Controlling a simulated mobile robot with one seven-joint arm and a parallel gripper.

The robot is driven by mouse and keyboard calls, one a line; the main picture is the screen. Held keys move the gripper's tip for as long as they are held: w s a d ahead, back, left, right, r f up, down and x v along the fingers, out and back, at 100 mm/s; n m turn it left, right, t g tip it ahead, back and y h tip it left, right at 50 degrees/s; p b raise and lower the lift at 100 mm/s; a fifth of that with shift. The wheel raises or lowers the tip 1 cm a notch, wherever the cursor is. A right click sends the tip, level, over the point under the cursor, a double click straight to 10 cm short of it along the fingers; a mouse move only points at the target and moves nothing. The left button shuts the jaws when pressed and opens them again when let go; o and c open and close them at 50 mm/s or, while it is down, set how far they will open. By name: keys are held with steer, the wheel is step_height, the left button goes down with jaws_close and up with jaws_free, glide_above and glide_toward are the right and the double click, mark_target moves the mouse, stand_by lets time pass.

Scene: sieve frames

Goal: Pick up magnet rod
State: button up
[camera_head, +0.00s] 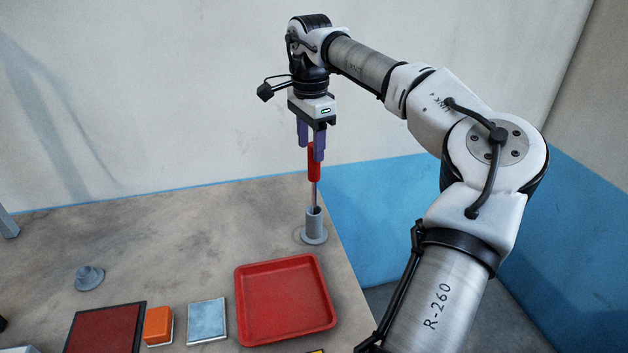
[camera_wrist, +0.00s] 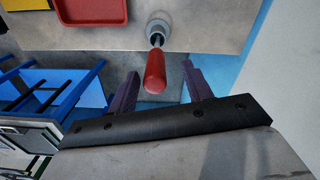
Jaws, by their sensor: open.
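The magnet rod (camera_head: 314,162) has a red handle and a thin metal shaft. It stands upright in a grey holder (camera_head: 314,228) near the right edge of the table. My gripper (camera_head: 311,156) is above it, pointing down, with its purple fingers beside the upper part of the red handle. In the wrist view the red handle (camera_wrist: 155,72) lies between the two open fingers of my gripper (camera_wrist: 163,78), and the holder (camera_wrist: 159,28) is beyond it. I cannot tell whether a finger touches the handle.
A red tray (camera_head: 285,330) lies in front of the holder. A grey cone-shaped piece (camera_head: 89,277) stands farther left. The table's middle is clear.

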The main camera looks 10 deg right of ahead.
mark_target(314, 164)
steer(key=f, duration=0.1)
steer(key=f+p, duration=0.1)
steer(key=f, duration=0.2)
steer(key=shift+s+d+f+p, duration=0.15)
steer(key=shift+s+d+p, duration=0.15)
steer(key=shift+d+p, duration=0.1)
steer(key=shift+a+f, duration=0.1)
steer(key=shift+f, duration=0.35)
jaws_close()
steer(key=shift+r, duration=0.1)
